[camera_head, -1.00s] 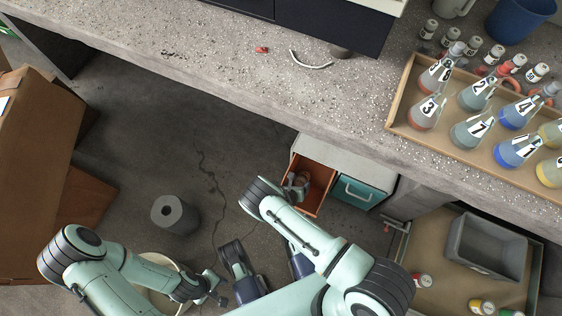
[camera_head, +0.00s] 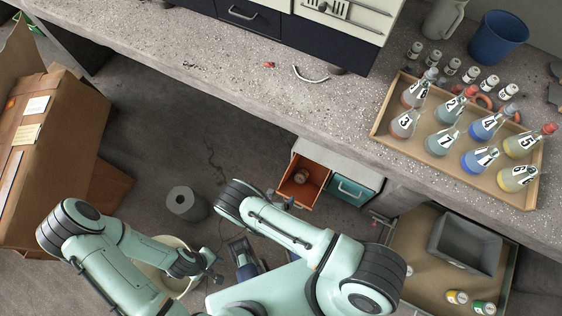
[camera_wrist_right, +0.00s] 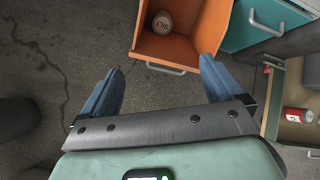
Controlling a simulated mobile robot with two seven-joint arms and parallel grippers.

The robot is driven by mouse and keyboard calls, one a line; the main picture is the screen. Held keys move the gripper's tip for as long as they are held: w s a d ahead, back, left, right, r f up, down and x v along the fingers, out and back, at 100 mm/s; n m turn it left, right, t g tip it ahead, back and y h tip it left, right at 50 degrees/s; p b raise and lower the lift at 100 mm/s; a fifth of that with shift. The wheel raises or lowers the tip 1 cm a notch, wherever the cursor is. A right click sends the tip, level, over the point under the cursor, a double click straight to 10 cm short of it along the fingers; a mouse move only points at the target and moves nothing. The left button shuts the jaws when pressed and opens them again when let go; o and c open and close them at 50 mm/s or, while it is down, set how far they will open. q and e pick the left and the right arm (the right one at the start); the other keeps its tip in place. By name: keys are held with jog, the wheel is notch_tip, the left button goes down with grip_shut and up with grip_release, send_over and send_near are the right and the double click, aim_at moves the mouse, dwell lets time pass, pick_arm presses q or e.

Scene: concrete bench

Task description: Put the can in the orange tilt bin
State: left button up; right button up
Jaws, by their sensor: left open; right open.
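A can (camera_head: 301,176) with a pale label lies inside the orange tilt bin (camera_head: 316,189), which is pulled open under the bench. In the right wrist view the can (camera_wrist_right: 162,22) rests at the back of the orange bin (camera_wrist_right: 180,48), its label reading SILT. My right gripper (camera_wrist_right: 160,85) is open and empty, with its blue fingers apart in front of the bin's handle. In the head view it is mostly hidden by my arm, close below the bin. My left gripper (camera_head: 213,270) is open and empty at lower left, away from the bin.
A teal drawer (camera_head: 352,190) is shut beside the orange bin. Above is the bench with a wooden tray (camera_head: 386,134) of numbered flasks. A grey cylinder (camera_head: 187,204) stands on the floor. A grey bin (camera_head: 465,243) and several small cans stand at lower right.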

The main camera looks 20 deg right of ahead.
jog(key=w+d+r+m+g+y+p, duration=0.1)
jog(key=w+d+r+m+g, duration=0.1)
jog(key=r+m, duration=0.4)
jog(key=w+d+r+m+g+y+p, duration=0.1)
jog(key=w+r+m+g, duration=0.4)
jog(key=r, duration=0.5)
jog(key=shift+w+d+r+m+g+p, duration=0.2)
jog(key=shift+w+d+m+g+p, duration=0.3)
jog(key=shift+m, duration=0.7)
jog(key=shift+w+a, duration=0.1)
jog(key=shift+w, duration=0.05)
